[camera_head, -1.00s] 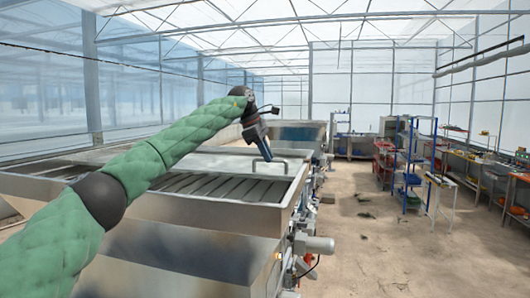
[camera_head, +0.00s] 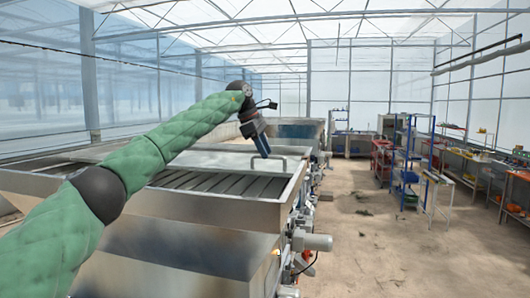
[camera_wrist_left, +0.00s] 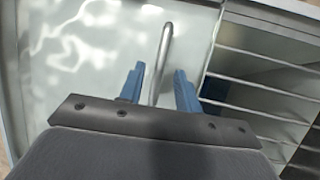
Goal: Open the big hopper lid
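The big hopper (camera_head: 230,213) is a grey metal box with a slatted grate (camera_head: 210,184) in its top. Its flat, shiny lid (camera_head: 215,159) lies over the far part of the top and carries a bent bar handle (camera_head: 283,161). My left gripper (camera_head: 265,154) is at the handle, pointing down. In the left wrist view the blue fingers of the left gripper (camera_wrist_left: 158,90) are apart, with the handle bar (camera_wrist_left: 162,55) between them; a gap shows on the right side, and contact on the left cannot be told. My right gripper is out of view.
Motors and fittings (camera_head: 310,241) stick out along the hopper's right side. A blue shelf rack (camera_head: 408,165) and work tables stand farther right. The concrete floor (camera_head: 380,245) between is mostly clear.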

